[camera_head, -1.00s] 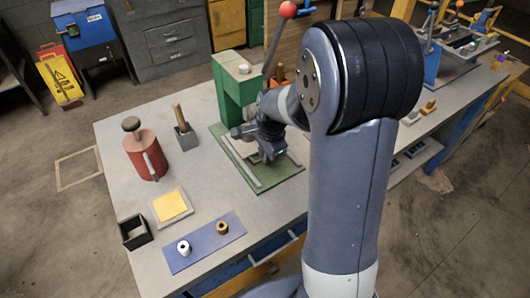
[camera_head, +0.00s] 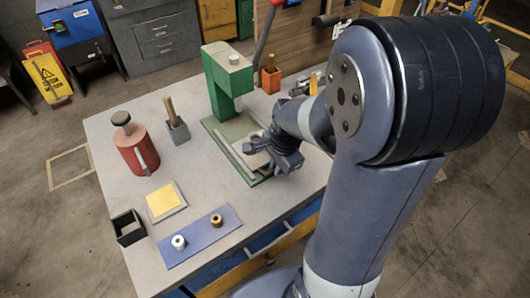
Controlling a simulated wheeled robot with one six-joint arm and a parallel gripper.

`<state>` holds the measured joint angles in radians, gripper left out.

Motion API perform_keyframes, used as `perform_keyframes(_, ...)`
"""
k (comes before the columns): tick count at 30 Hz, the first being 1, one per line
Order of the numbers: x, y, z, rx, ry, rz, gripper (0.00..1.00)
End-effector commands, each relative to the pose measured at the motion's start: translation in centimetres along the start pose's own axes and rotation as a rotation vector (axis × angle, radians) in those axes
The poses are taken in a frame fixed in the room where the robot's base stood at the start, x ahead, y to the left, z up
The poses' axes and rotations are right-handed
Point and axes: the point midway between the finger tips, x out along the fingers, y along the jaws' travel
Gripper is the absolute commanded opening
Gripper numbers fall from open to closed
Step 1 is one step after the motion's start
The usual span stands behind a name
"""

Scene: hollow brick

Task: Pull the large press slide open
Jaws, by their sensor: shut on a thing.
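The large green press (camera_head: 231,82) stands on the bench, with its green base plate (camera_head: 214,131) reaching toward the front. A pale slide plate (camera_head: 257,161) lies between light rails on the base, at its front part. My gripper (camera_head: 272,158) is low over the front right of the base, at the slide. It is shut on the slide's front part, but my wrist hides the fingertips and the exact grip.
A red canister (camera_head: 137,152), a grey holder (camera_head: 177,131), a yellow pad (camera_head: 161,201), a black open box (camera_head: 127,227) and a blue mat (camera_head: 199,239) with two spools stand on the left. Bare bench lies between mat and press.

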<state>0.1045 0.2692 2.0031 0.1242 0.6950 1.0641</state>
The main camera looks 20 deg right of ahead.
Motion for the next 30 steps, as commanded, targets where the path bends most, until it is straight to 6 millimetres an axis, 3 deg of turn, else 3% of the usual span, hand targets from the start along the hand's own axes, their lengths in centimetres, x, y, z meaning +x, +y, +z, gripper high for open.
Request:
perform_keyframes(4, -0.4, 1.5, -0.1, 0.001, 0.002, -0.004, 0.00)
perform_keyframes(14, -0.4, 1.7, 0.0, -0.001, 0.002, -0.004, 0.00)
perform_keyframes(15, -0.4, 1.7, 0.0, -0.001, 0.002, -0.004, 0.12)
perform_keyframes(22, -0.4, 1.7, 0.0, -0.001, 0.001, -0.003, 0.31)
perform_keyframes(30, -0.5, 1.7, 0.0, -0.001, 0.001, -0.002, 0.33)
